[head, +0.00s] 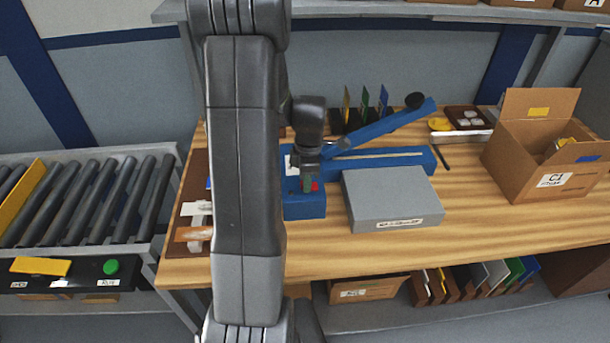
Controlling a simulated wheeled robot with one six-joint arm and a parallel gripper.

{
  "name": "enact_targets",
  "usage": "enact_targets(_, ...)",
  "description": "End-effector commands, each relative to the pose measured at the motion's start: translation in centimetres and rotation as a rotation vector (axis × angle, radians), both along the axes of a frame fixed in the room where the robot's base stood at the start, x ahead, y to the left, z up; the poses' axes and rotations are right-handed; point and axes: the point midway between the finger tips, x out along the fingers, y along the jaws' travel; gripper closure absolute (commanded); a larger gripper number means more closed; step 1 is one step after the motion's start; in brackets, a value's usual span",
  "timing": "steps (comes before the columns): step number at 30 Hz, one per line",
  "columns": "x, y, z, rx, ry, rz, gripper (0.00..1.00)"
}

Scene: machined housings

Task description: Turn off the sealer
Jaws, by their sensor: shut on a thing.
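The sealer (385,162) is a long blue machine with a raised blue lever arm (392,122) ending in a black knob. It stands on the wooden workbench. Its blue left end block (304,208) carries a small red part, probably the switch (315,187). My gripper (308,185) points down at this end block and is shut at the red part. The fingers and my arm hide most of the red part and the sealer's far left end. I cannot tell which way the switch is set.
A grey box (388,203) sits right in front of the sealer. An open cardboard box labelled C1 (535,165) stands at the right. Coloured cards (364,100) stand in a rack behind. A roller conveyor (90,195) lies left of the workbench (455,235).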

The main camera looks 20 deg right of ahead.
Motion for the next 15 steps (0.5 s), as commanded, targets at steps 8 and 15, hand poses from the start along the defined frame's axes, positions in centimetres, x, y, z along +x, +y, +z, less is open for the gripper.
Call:
enact_targets(8, 0.01, -0.02, 0.0, 0.003, -0.002, 0.0, 0.95)
enact_targets(15, 0.02, -0.02, 0.01, 0.003, -0.002, 0.0, 0.51)
